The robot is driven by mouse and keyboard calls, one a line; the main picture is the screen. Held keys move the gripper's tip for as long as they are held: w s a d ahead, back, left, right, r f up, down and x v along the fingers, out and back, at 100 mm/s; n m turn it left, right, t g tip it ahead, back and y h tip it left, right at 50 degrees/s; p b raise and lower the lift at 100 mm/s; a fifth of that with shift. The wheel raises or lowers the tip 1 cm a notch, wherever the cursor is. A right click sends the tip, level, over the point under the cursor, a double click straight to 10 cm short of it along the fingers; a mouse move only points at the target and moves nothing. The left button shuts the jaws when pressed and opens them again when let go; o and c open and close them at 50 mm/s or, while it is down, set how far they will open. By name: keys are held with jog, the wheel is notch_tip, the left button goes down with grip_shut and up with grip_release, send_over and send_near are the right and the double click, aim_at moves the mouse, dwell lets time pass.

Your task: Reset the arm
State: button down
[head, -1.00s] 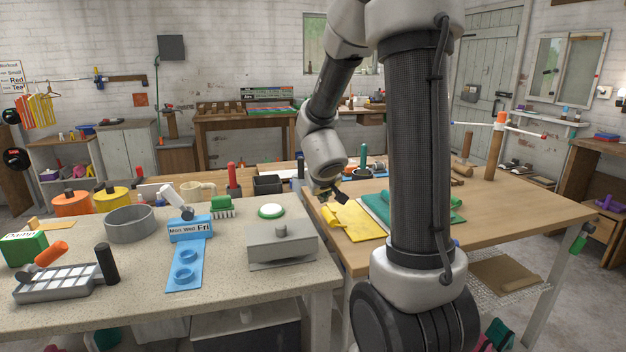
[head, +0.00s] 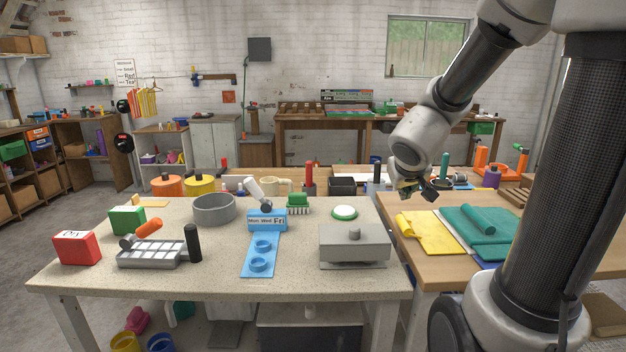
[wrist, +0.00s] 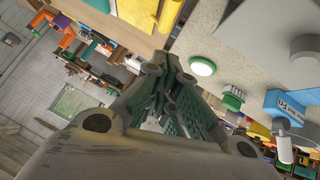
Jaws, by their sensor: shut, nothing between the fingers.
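My gripper (head: 428,192) hangs from the bent arm at the right of the head view, above the gap between the speckled table and the wooden table. Its fingers are together with nothing between them. In the wrist view my gripper (wrist: 168,68) points toward the tables, and its closed fingers fill the middle. It touches nothing that I can see. The yellow cloth (head: 428,235) lies below and to the right of it, and the green cloth (head: 482,232) lies further right.
The speckled table (head: 200,285) holds a grey box (head: 354,246), a blue day holder (head: 262,250), a grey ring (head: 214,209), a pill tray (head: 150,254) and a red box (head: 76,248). The wooden table (head: 440,272) stands to the right. Floor shows at the left.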

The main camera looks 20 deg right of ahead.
jog(key=s+a+r+m+t+y, duration=0.1)
jog(key=s+a+m+y, duration=0.25)
jog(key=a+y, duration=0.55)
jog(key=s+d+r+n+g+h, duration=0.1)
jog(key=s+n+g+h, duration=0.1)
jog(key=s, duration=0.6)
jog(key=s+d+r+n+g+h, duration=0.2)
jog(key=s+n, duration=0.1)
jog(key=s, duration=0.5)
jog(key=shift+s+g, duration=0.3)
jog(key=shift+g, duration=0.1)
